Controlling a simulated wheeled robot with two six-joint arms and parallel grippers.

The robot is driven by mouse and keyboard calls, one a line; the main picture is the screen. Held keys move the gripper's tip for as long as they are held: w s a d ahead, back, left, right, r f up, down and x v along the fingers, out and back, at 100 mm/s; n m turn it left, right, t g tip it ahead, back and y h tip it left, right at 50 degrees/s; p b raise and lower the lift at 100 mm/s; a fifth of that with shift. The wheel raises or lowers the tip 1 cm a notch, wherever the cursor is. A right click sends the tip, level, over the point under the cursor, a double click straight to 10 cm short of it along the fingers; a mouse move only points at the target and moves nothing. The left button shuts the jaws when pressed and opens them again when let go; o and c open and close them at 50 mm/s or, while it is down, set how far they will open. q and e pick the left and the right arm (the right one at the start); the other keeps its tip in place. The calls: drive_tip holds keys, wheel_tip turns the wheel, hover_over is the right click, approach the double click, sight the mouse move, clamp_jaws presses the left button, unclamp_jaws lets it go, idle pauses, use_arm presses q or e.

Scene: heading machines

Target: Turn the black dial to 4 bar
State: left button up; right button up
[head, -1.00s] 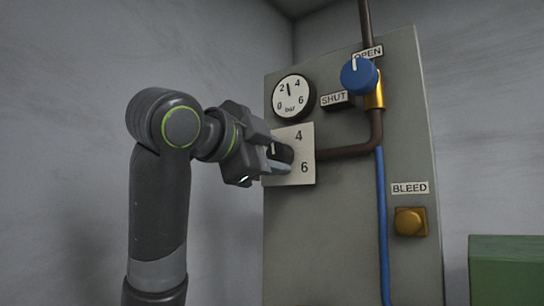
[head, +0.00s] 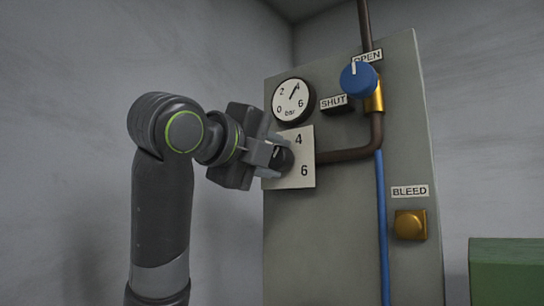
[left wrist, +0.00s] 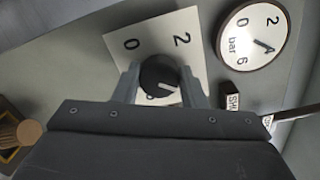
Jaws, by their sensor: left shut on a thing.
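The black dial (head: 286,160) sits on a white square scale plate (head: 306,156) on the grey panel; 4 and 6 show on the plate there. My left gripper (head: 275,155) is shut on the dial from the left, one finger on each side. In the left wrist view the dial (left wrist: 156,72) is between the fingertips, and its white mark points right and slightly down, past the 2. The 4 on the plate is hidden there. The round pressure gauge (head: 293,101) has its needle pointing up and right, at or near its 4. My right gripper is out of view.
A blue valve knob (head: 359,80) has its white mark up, toward the OPEN label. Below are the SHUT label (head: 333,102), a brown pipe (head: 345,154), a blue hose (head: 382,230) and a brass BLEED knob (head: 410,225). A green box (head: 508,272) is at lower right.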

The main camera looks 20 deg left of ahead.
use_arm(q)
drive_tip(key=shift+m, duration=0.4)
drive_tip(key=o, duration=1)
drive_tip(key=b+v, duration=1.7)
drive_tip(key=b, duration=0.1)
drive_tip(key=shift+s, duration=0.2)
